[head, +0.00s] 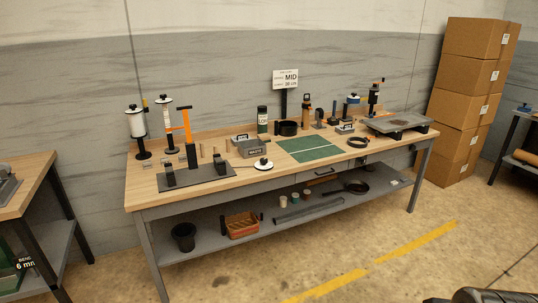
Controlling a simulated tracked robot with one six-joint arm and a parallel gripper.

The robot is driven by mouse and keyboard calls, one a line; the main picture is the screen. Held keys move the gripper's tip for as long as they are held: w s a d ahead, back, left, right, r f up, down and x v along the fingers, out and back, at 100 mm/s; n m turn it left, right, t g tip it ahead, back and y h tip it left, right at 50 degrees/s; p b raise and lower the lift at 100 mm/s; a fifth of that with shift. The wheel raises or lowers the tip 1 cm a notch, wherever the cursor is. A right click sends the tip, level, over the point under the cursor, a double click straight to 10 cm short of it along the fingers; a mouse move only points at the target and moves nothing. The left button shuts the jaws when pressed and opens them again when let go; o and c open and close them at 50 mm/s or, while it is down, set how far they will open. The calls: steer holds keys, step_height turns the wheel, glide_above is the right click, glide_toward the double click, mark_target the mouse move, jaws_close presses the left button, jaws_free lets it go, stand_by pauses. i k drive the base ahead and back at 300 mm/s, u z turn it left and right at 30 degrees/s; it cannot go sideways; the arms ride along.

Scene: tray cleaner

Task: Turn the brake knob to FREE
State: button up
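I see no label reading FREE, and I cannot tell for certain which part is the brake knob. Dark knobs show on top of the white spool (136,124) and the second, slimmer white spool (167,118) at the left back of the workbench. A round white disc (253,166) with a black knob (263,161) lies beside the dark plate (208,181) at the left front. Any knob marks are too small to read. My gripper is not in view.
The workbench (240,195) carries a green mat (308,149), an orange-handled tool (187,125), a sign reading MID (286,79) and a grey tray (398,122) at right. Cardboard boxes (470,75) stand at right. Another table (25,175) stands at left. The floor in front is clear.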

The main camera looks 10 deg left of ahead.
mark_target(263, 160)
steer(key=i, duration=0.3)
steer(key=u, duration=0.8)
steer(key=i, duration=3)
steer(key=z, duration=0.15)
